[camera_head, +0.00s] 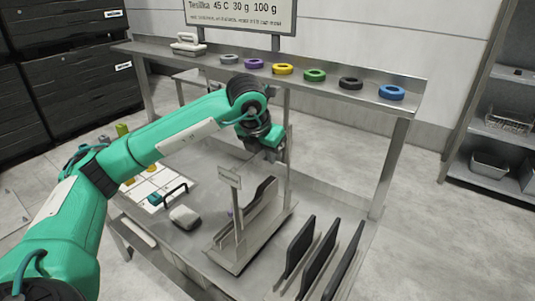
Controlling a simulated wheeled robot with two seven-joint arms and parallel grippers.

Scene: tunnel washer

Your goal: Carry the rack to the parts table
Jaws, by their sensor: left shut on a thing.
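My left gripper (271,153) is at the end of the green arm that comes in from the left, above the back of the steel table (330,211). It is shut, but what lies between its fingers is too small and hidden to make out. Below it on the table stands a grey metal holder (228,256) with an upright dark panel (263,192) and a small label on a post (230,176). I cannot tell whether this holder is the rack, or whether the gripper touches it. My right gripper is out of view.
Several dark upright plates (318,256) stand at the table's front right. A raised shelf (320,78) carries several coloured rings (314,75). A shelving unit (500,138) stands far right; the floor between is clear.

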